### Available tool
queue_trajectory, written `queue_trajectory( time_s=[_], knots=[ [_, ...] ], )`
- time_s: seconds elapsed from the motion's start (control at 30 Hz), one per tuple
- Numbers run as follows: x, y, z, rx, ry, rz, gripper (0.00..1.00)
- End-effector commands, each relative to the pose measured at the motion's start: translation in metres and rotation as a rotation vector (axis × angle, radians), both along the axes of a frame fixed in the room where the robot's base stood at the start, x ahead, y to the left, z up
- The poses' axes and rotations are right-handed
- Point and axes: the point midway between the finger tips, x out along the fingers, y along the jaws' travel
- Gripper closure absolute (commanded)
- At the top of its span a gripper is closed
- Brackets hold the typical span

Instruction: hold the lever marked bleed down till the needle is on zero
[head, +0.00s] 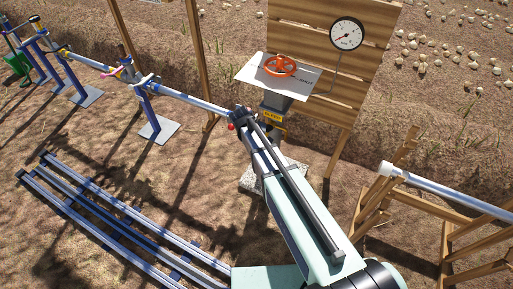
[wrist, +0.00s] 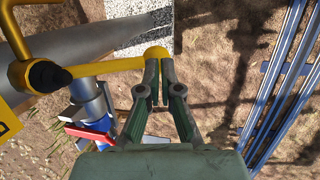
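The yellow lever (wrist: 115,66) runs across the upper left of the wrist view and ends in a rounded tip. My gripper (wrist: 158,68) has its two fingers drawn almost together right at that tip; I cannot tell whether they pinch it or only press on it. A yellow label (head: 271,116) sits on the grey unit below the panel; its small lettering is hard to read. The round white gauge (head: 347,33) hangs on the plank board. Its needle is off to the lower left of the dial, but the number is too small to read.
An orange handwheel (head: 280,66) sits on a white plate beside the gauge. A red handle (wrist: 90,133) on a blue stand is close left of my gripper. Blue rails (head: 120,215) lie on the ground at left. A wooden trestle (head: 385,195) with a pipe stands at right.

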Motion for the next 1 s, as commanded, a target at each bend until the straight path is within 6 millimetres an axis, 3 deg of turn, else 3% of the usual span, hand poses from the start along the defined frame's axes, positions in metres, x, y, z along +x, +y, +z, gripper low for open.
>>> queue_trajectory(
  time_s=[0.47,1.0],
  knots=[
    [-0.004,0.000,0.000,0.001,0.010,-0.004,1.00],
    [-0.018,0.024,0.089,0.002,-0.003,-0.004,1.00]
  ],
)
